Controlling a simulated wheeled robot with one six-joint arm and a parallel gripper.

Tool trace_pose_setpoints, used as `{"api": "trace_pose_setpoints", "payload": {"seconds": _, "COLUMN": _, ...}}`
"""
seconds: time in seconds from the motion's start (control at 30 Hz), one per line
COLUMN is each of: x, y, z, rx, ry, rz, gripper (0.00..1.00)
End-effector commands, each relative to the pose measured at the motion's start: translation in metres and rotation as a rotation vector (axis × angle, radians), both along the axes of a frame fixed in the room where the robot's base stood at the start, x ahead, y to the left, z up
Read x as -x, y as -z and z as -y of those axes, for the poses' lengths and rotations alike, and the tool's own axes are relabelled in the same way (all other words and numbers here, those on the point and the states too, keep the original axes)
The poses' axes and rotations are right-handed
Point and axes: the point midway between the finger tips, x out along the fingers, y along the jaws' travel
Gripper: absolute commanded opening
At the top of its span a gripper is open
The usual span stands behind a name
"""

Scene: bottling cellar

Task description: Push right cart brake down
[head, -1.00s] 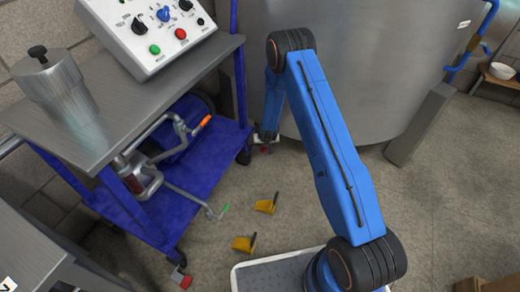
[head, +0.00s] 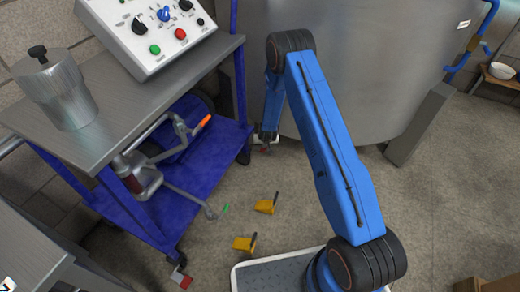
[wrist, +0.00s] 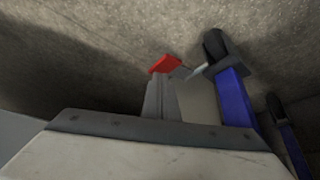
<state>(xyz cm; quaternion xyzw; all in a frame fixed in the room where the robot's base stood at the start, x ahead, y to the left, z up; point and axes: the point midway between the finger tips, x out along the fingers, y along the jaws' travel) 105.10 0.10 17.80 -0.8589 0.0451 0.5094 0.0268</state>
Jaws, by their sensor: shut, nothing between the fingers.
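The blue-framed cart (head: 225,146) stands on the left in the head view. My gripper (head: 265,138) is shut and points down close to the floor, just right of the cart's right-hand leg. The red right brake pedal (wrist: 165,64) shows in the wrist view, at or very near the tips of my shut gripper (wrist: 163,92). I cannot tell whether they touch. The black caster (wrist: 217,48) and blue leg (wrist: 235,97) are beside it. In the head view my gripper largely hides this pedal. Another red brake pedal (head: 181,279) is at the cart's near caster.
A large steel tank (head: 390,60) stands close behind my gripper. Two yellow pieces (head: 266,205) lie on the floor between the cart and my base. A metal canister (head: 62,95) and a control box (head: 150,30) stand on the cart top. Floor at the right is clear.

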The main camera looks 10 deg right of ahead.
Motion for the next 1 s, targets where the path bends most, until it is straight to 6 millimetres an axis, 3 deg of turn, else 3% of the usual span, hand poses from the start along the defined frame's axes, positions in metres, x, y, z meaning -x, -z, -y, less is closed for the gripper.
{"api": "trace_pose_setpoints", "payload": {"seconds": 1.0, "x": 0.000, "y": 0.021, "z": 0.000, "rx": 0.000, "ry": -0.001, "rz": -0.001, "gripper": 0.00}}
